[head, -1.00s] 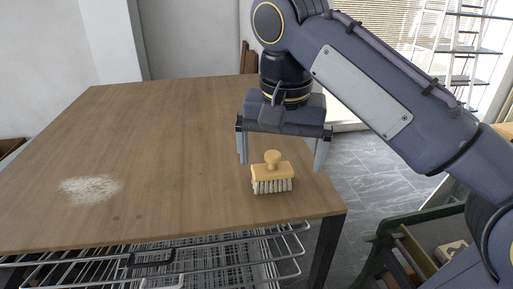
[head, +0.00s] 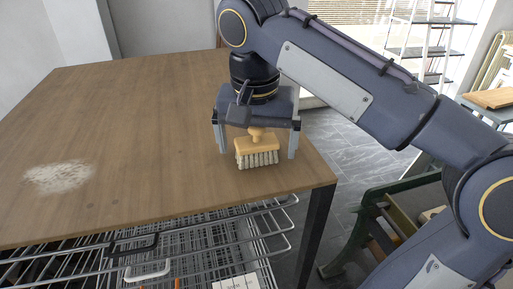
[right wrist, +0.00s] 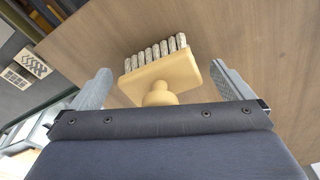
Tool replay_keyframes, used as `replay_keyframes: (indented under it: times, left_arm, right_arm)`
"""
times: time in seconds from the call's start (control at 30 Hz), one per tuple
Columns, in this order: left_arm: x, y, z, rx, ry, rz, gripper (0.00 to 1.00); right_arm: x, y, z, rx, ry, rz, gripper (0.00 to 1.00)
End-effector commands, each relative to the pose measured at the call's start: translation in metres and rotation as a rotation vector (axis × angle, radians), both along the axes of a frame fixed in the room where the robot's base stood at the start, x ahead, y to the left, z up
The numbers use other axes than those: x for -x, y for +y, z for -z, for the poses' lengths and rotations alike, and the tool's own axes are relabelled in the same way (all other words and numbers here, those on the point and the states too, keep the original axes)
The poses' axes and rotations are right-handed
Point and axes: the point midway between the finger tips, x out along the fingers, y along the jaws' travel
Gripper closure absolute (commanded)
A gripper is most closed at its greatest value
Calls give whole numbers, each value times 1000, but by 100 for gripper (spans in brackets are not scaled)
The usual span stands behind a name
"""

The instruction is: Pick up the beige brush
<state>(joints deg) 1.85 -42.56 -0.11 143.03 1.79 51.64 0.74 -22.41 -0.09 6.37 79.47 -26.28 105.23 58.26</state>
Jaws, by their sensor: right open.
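The beige brush (head: 257,149) stands bristles down on the wooden table (head: 130,120), near its right front corner. It has a block body, pale bristles and a round knob on top. My right gripper (head: 257,154) is open above it, with one finger on each side of the brush and gaps between. In the right wrist view the brush (right wrist: 160,78) sits between the two spread fingers (right wrist: 165,85), its knob towards the palm. The top of the knob is partly hidden by the gripper in the head view. My left gripper is not in view.
A patch of white powder (head: 58,177) lies on the table's left part. Wire racks (head: 190,255) are under the front edge. A dark green crate or frame (head: 385,215) stands on the floor at right. The table's middle is clear.

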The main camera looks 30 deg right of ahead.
Motion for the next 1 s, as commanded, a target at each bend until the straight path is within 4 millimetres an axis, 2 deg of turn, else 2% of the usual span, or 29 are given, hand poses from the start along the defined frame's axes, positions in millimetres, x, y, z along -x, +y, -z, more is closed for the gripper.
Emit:
replay_keyframes:
  times: [0.13,0.5,0.77,0.87,1.0]
  left_arm:
    - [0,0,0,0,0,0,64]
    - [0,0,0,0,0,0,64]
    - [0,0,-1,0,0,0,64]
    - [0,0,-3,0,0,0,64]
    - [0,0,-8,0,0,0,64]
  right_arm:
    - [0,0,0,0,0,0,1]
    - [0,0,-1,0,0,0,47]
    - [0,0,-4,0,-1,0,48]
    - [-1,0,-17,0,-3,0,48]
    - [-1,1,-46,-1,-5,-2,48]
